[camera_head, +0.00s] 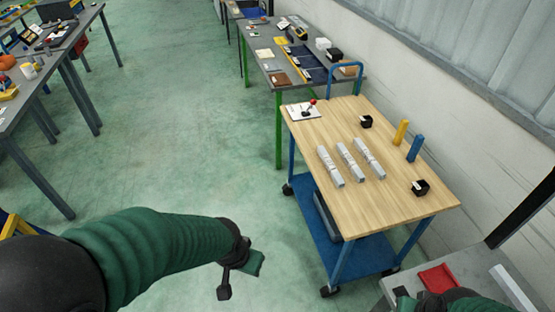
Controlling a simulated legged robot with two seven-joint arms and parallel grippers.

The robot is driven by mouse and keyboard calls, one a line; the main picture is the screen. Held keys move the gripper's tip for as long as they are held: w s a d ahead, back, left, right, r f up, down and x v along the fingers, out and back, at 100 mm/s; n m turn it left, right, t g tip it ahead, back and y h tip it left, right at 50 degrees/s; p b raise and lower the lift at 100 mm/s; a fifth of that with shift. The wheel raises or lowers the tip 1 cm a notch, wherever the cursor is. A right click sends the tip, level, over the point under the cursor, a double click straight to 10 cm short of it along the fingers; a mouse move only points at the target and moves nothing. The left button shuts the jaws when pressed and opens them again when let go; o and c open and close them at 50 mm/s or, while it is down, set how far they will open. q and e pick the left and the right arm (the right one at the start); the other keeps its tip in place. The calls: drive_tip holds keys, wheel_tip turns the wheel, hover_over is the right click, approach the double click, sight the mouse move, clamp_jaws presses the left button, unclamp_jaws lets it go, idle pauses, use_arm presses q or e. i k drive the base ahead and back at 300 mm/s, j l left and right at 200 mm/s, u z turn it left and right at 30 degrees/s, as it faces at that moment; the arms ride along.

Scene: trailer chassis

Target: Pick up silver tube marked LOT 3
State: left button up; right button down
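Three silver tubes lie side by side on the wooden top of a blue cart (330,120): a left one (330,166), a middle one (351,162) and a right one (369,158). Their markings are too small to read, so I cannot tell which is LOT 3. My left gripper (240,277) is open and empty, over the floor left of the cart and well apart from the tubes. My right gripper (428,300) is only partly in view at the bottom right edge, below the cart; its fingers are not clear.
A yellow post (401,133), a blue post (415,148) and small black blocks (420,188) stand on the cart's right side. A small joystick-like item (309,108) is at its far left. A grey table with a red item (439,279) is at bottom right.

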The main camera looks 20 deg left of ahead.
sight(339, 183)
drive_tip(key=u, duration=0.15)
drive_tip(key=i+j+z, duration=0.1)
drive_tip(key=i+j, duration=0.2)
drive_tip(key=i+j+z, duration=0.15)
drive_tip(key=i+j, duration=0.15)
drive_tip(key=i+j+z, duration=0.1)
drive_tip(key=i+j, duration=0.2)
drive_tip(key=i+j+z, duration=0.1)
drive_tip(key=i+j, duration=0.15)
drive_tip(key=i+j+z, duration=0.15)
drive_tip(key=j, duration=0.35)
drive_tip(key=i+j+z, duration=0.1)
drive_tip(key=i+j, duration=0.25)
drive_tip(key=i+j+z, duration=0.1)
drive_tip(key=j, duration=0.4)
drive_tip(key=i+j+z, duration=0.15)
drive_tip(key=i+j, duration=0.2)
drive_tip(key=j, duration=0.1)
